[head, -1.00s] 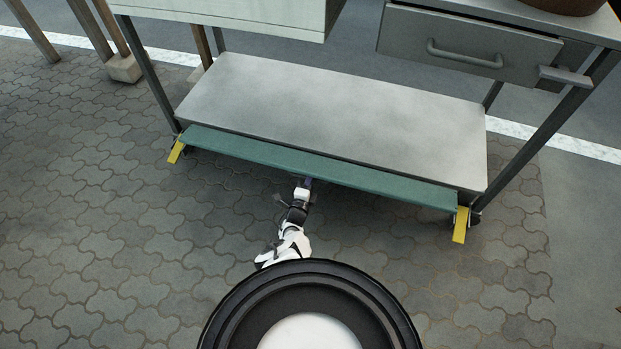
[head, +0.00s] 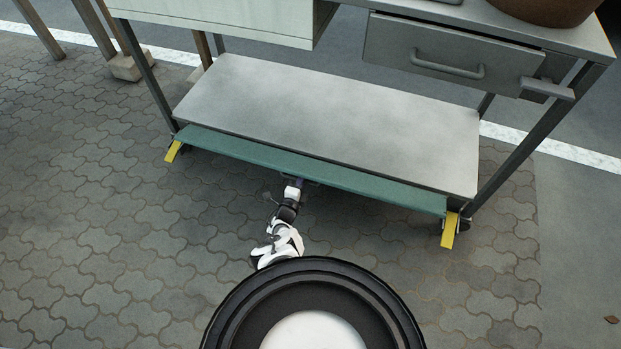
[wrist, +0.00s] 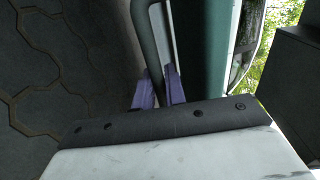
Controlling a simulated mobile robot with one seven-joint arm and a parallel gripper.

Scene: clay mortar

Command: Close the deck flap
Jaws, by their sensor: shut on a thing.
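The deck flap is a long green panel (head: 330,172) along the front edge of the cart's grey lower deck (head: 330,125). It sits near deck height, with a narrow dark gap between it and the deck. Yellow brackets stand at its left end (head: 173,151) and right end (head: 449,231). My gripper (head: 295,182) is at the flap's front edge, left of its middle. In the wrist view, its purple fingertips (wrist: 160,90) are closed around a grey bar handle (wrist: 147,35) beside the green panel (wrist: 203,50). The flap's underside is hidden.
A grey drawer with a handle (head: 450,62) and a pale cabinet box (head: 235,18) hang above the deck. Cart legs (head: 530,150) stand at the corners. A brown pot (head: 550,8) is on top. The paving (head: 90,220) in front is open.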

